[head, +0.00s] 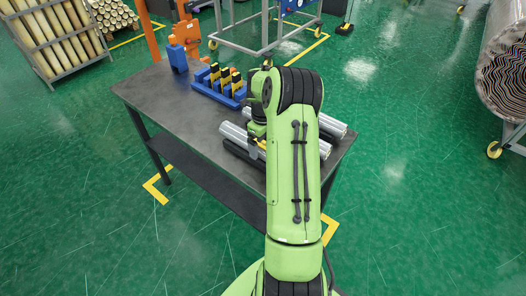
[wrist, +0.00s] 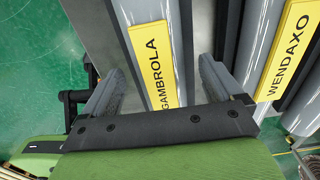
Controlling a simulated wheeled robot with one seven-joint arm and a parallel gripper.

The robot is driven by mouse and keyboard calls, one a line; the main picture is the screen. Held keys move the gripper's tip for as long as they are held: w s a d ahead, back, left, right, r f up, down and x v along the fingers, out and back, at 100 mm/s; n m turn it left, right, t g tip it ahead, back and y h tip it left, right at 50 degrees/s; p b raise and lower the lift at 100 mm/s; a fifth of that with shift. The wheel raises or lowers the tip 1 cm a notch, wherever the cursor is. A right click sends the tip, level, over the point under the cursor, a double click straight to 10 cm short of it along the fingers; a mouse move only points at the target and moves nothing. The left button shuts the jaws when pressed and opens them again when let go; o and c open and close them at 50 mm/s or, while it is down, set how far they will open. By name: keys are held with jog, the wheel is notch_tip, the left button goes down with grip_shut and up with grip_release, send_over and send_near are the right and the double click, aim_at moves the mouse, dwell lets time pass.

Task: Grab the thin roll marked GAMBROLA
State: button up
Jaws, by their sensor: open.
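The thin silver roll marked GAMBROLA (wrist: 123,14) lies at the upper middle of the wrist view, with its yellow label (wrist: 155,62) facing up. My gripper (wrist: 162,68) is open, its two grey fingers appearing on either side of this roll. I see no finger pressed against it, and cannot tell how far down the fingers reach. In the head view my gripper (head: 257,136) is over the table beside a silver roll (head: 236,133), partly hidden by my arm. The labels cannot be read there.
A second silver roll, marked WENDAXO (wrist: 262,45), lies close on the right in the wrist view. Dark supports lie alongside the rolls on the grey table (head: 160,95). A blue rack (head: 218,88) with yellow and black pieces stands farther back. The table's left part is clear.

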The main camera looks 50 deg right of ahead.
jog(key=shift+f, duration=0.85)
jog(key=shift+r, duration=0.1)
jog(key=shift+c, duration=0.2)
jog(key=shift+r, duration=0.1)
jog(key=c, duration=1.5)
